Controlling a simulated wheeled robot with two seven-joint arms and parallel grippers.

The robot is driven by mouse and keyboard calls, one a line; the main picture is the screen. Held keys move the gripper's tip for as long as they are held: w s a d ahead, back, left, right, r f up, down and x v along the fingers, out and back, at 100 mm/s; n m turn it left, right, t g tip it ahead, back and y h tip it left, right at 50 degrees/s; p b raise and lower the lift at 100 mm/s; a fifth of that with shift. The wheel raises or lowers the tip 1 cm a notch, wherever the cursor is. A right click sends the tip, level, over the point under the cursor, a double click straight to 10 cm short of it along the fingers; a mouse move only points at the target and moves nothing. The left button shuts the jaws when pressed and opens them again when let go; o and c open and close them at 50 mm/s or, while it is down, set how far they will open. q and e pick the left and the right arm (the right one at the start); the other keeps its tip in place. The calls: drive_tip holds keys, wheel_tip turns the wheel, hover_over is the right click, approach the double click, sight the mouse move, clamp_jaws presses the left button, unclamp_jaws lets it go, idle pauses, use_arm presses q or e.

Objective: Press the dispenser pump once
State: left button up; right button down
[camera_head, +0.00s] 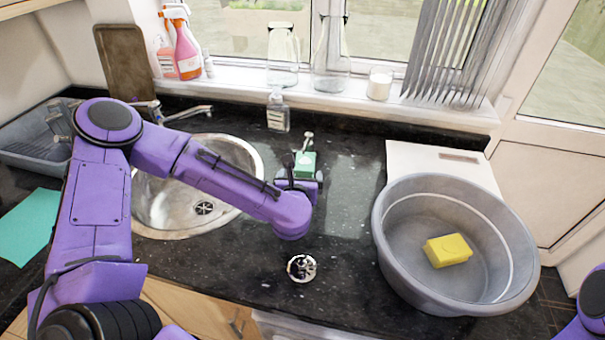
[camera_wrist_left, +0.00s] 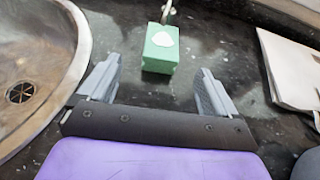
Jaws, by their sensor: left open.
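The dispenser (camera_head: 304,164) is a small green box with a pale label and a metallic pump (camera_head: 308,141) on top. It stands upright on the dark counter, right of the sink. In the left wrist view the dispenser (camera_wrist_left: 160,49) is ahead of my jaws, and its pump is cut off by the top edge. My left gripper (camera_head: 299,184) is close in front of it, partly hidden by its own wrist. In the wrist view the left gripper (camera_wrist_left: 160,84) is open and empty, its fingers spread wide and apart from the dispenser. My right gripper is out of view.
The round metal sink (camera_head: 254,160) lies left. A grey basin (camera_head: 385,235) holding a yellow sponge (camera_head: 449,250) stands right, by a white board (camera_head: 425,158). A clear bottle (camera_head: 278,116) stands behind the dispenser. A small chrome item (camera_head: 301,268) sits on the front counter.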

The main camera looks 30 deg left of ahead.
sight(305, 165)
use_arm(q)
drive_tip(key=shift+w, duration=0.1)
drive_tip(key=p+x, duration=0.1)
drive_tip(key=x, duration=0.4)
drive_tip(key=p+x, duration=0.2)
drive_tip(key=x, duration=0.4)
drive_tip(key=shift+d+f, duration=0.2)
drive_tip(key=shift+w+f, duration=0.15)
drive_tip(key=shift+w, duration=0.1)
drive_tip(key=shift+s, duration=0.1)
drive_tip(key=shift+c, duration=0.3)
drive_tip(key=c, duration=1)
